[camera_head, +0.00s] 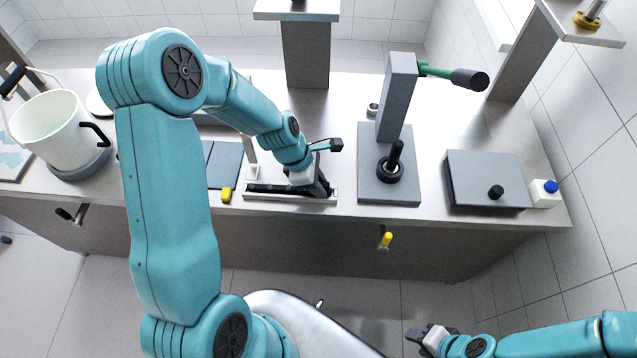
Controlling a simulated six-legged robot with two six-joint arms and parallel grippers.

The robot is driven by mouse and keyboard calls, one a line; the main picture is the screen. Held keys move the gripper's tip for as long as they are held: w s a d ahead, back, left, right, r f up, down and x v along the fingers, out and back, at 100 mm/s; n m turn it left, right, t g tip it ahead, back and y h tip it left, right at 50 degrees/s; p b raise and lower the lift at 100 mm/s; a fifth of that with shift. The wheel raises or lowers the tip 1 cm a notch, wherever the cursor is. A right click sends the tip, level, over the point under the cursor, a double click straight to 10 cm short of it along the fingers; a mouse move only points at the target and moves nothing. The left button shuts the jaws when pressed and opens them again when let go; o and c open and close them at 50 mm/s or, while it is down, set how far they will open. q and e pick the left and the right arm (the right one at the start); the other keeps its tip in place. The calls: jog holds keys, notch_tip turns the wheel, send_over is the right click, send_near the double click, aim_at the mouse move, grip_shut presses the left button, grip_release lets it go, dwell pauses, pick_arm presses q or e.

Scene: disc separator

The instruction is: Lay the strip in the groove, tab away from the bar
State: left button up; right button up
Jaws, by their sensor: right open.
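A long narrow light-rimmed holder (270,198) with a dark channel along it lies near the front edge of the bench. My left gripper (318,188) is low over its right end, pointing down; its fingertips blend with the dark channel, so I cannot tell whether they are open or hold anything. A pale upright piece (249,150) stands behind the left end of the holder. I cannot clearly make out the strip or its tab; the gripper and dark channel may hide them. My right gripper (418,338) is open and empty, low in front of the bench, far from the holder.
A grey lever press (396,100) with a green arm stands right of the holder. A flat grey box (487,178) and a blue-capped bottle (544,193) are farther right. A yellow piece (227,195) lies left of the holder. A white bucket (50,127) stands far left.

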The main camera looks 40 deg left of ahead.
pick_arm(q)
jog(key=o, duration=0.4)
jog(key=shift+f, duration=0.1)
jog(key=shift+s+f, duration=0.1)
jog(key=shift+s+d, duration=0.1)
jog(key=shift+d, duration=0.05)
jog(key=v, duration=1.6)
jog(key=shift+w+a+r, duration=0.25)
jog(key=shift+w+r, duration=0.05)
jog(key=shift+r, duration=0.05)
